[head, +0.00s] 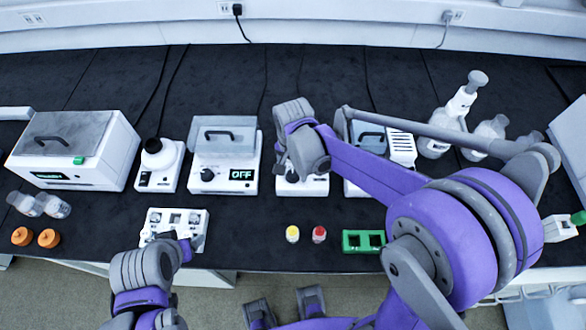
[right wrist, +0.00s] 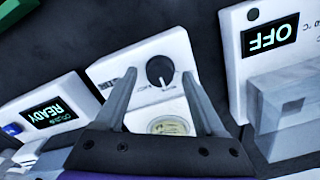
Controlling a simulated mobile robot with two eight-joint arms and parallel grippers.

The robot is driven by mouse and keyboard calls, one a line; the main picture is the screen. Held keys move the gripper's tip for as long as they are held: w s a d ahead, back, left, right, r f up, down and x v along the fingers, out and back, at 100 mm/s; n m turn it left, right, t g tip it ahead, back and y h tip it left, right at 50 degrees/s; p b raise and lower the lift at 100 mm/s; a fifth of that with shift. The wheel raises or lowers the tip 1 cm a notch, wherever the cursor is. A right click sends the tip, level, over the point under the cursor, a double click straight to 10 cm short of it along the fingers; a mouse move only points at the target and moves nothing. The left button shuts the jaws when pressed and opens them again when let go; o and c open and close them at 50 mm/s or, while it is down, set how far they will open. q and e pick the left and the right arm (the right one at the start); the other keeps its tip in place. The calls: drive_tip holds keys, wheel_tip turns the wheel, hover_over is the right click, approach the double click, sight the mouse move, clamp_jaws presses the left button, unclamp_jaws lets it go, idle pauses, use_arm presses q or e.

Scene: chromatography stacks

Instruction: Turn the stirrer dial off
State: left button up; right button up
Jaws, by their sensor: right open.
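The stirrer (head: 315,187) is a small white unit in the middle of the bench, partly covered by my right arm in the head view. It also shows in the right wrist view (right wrist: 118,73), with its round black dial (right wrist: 160,72) and a pale round spot (right wrist: 170,128). My right gripper (head: 290,168) is over the stirrer. In the right wrist view its open fingers (right wrist: 159,78) are on either side of the dial, with gaps visible. My left gripper (head: 180,242) is by the white rack (head: 152,217); its jaws are not clear.
A device reading OFF (head: 224,181) stands left of the stirrer. A device reading READY (right wrist: 52,112) flanks its other side. Yellow-capped (head: 292,234) and red-capped (head: 319,234) vials and a green rack (head: 350,242) are in front. Glass bottles (head: 438,140) stand right.

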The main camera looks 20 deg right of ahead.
clamp_jaws()
idle(0.5)
drive_tip(key=n+b, duration=0.1)
drive_tip(key=n, duration=0.4)
drive_tip(key=shift+n, duration=0.4)
drive_tip(key=n+b, duration=0.1)
drive_tip(key=n, duration=0.4)
drive_tip(key=shift+a+n, duration=0.1)
drive_tip(key=shift+n, duration=0.6)
unclamp_jaws()
